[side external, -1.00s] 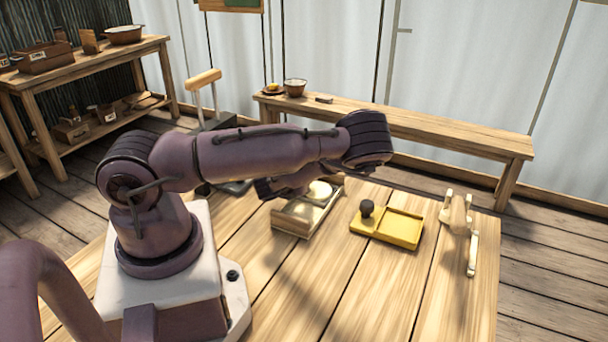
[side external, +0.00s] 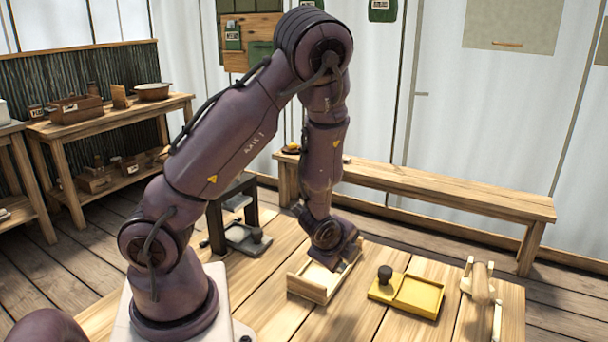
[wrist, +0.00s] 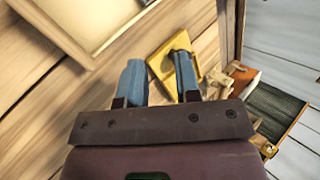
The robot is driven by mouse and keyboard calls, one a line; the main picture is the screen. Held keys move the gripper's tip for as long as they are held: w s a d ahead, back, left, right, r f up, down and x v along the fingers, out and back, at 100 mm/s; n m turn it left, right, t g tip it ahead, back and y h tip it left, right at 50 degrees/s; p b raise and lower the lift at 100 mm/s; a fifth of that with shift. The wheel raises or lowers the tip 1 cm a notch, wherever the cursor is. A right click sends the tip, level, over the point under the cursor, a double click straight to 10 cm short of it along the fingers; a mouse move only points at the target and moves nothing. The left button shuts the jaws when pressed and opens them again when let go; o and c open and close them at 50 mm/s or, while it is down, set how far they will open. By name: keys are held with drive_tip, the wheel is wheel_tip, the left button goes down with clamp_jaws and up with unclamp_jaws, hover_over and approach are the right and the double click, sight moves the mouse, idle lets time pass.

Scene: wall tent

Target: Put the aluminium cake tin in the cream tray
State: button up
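The cream tray (side external: 312,286) is a shallow wooden-rimmed tray with a pale inside, on the table below my wrist. My arm covers its back part in the side view. In the wrist view its corner (wrist: 92,22) fills the upper left. I cannot make out the aluminium cake tin in either current view; the arm may hide it. My gripper (wrist: 158,72) has its two blue fingers apart, with no object visible held between them. In the side view the fingers are not clear.
A yellow tray (side external: 418,297) with a dark knob (side external: 385,274) stands right of the cream tray; it also shows beyond my fingers in the wrist view (wrist: 160,62). A wooden stand (side external: 481,281) is at the table's right edge. A bench (side external: 440,193) runs behind.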

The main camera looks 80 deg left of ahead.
drive_tip(key=d+r+n+h, duration=0.45)
drive_tip(key=d+r, duration=0.25)
drive_tip(key=r, duration=0.3)
drive_tip(key=s+d+r+n, duration=0.3)
drive_tip(key=s+r, duration=0.3)
drive_tip(key=r, duration=0.1)
drive_tip(key=s+d+r+n, duration=0.3)
drive_tip(key=s+r+n, duration=0.1)
drive_tip(key=r, duration=0.4)
drive_tip(key=shift+s+d+r+h, duration=0.25)
drive_tip(key=shift+s+h, duration=0.1)
drive_tip(key=shift+s, duration=0.55)
